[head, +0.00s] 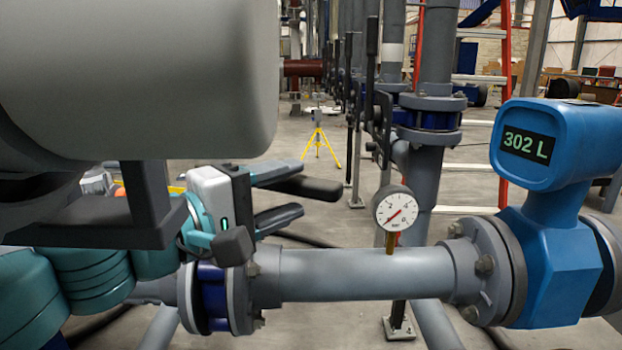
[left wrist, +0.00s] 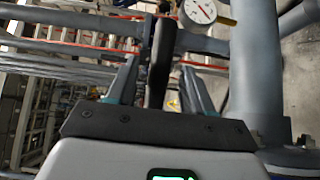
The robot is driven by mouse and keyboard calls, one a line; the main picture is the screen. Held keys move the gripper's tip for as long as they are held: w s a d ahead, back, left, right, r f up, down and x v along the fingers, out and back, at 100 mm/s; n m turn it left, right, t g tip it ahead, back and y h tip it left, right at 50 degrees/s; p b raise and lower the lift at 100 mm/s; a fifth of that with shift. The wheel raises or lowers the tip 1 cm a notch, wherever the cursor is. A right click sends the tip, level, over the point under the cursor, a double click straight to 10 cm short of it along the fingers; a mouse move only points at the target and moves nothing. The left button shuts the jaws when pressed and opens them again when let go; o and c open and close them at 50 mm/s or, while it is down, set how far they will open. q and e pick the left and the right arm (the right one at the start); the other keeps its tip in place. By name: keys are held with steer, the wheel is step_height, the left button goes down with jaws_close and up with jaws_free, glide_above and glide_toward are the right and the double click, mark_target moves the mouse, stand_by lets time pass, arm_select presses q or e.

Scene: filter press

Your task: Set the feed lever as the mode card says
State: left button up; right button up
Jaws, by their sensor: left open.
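My left gripper (head: 301,190) is open above the blue-bodied valve (head: 213,296) on the grey pipe. Its teal-grey fingers point right in the head view. A black lever handle (head: 322,189), likely the feed lever, sticks out between them. In the left wrist view the black handle (left wrist: 161,50) stands between the two spread fingers of the left gripper (left wrist: 160,72), with gaps at both sides. The lever's lower part and pivot are hidden behind the gripper. I see no mode card in either view. My right gripper is not in view.
A round dial gauge (head: 395,208) stands on the pipe (head: 365,274) right of the gripper. A blue meter (head: 550,150) reading 302 L is further right. Vertical pipes with black levers rise behind. A yellow tripod (head: 319,143) stands on the open floor beyond.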

mark_target(311, 182)
arm_select(q)
steer(key=x, duration=0.5)
steer(key=shift+a, duration=0.1)
jaws_close()
steer(key=w+n+t+y+p, duration=0.3)
steer(key=w+n+t+y, duration=0.2)
steer(key=w+y, duration=0.2)
steer(key=shift+r+n+y, duration=0.25)
steer(key=shift+n+y, duration=0.05)
steer(key=shift+n, duration=0.1)
steer(key=shift+w, duration=0.15)
